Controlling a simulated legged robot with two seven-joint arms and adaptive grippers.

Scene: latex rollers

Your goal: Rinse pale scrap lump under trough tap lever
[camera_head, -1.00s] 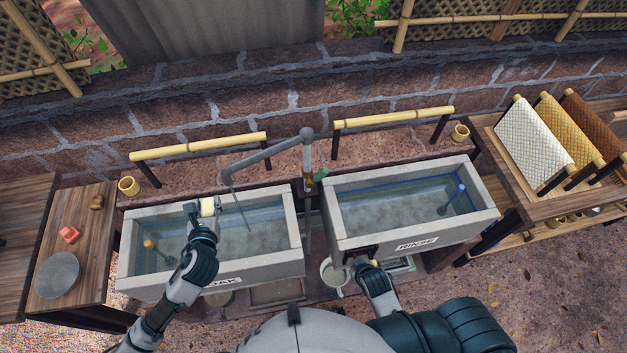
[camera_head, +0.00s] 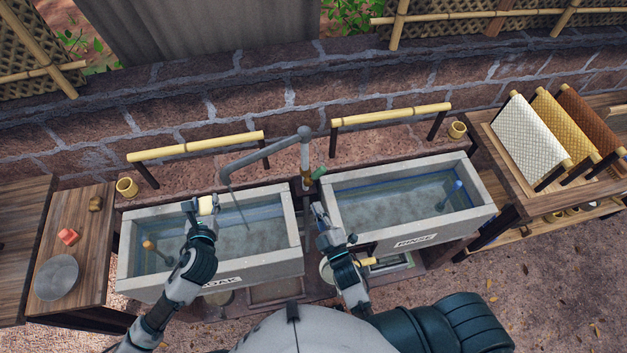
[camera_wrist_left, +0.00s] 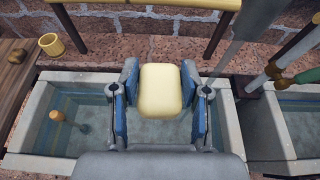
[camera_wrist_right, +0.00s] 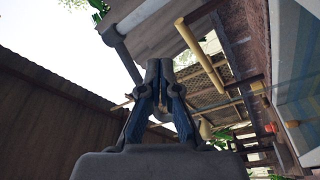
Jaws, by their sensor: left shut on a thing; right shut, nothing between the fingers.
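The pale scrap lump (camera_head: 207,205) is a cream rounded block over the left "SOAK" trough (camera_head: 293,227). My left gripper (camera_head: 198,206) is shut on it; the left wrist view shows the lump (camera_wrist_left: 161,91) between the blue finger pads, above the water. The grey tap spout (camera_head: 262,153) reaches left from its upright pipe, its end right of the lump. The green tap lever (camera_head: 319,173) sits on the pipe between the troughs. My right gripper (camera_head: 319,211) is shut and empty in front of the lever, apart from it as far as I can tell.
The "RINSE" trough (camera_head: 413,241) stands at right. Bamboo rails (camera_head: 195,145) run behind the troughs. A left side table holds a grey disc (camera_head: 57,277) and a red-orange block (camera_head: 68,236). White, yellow and brown sheets (camera_head: 533,138) hang on a rack at right.

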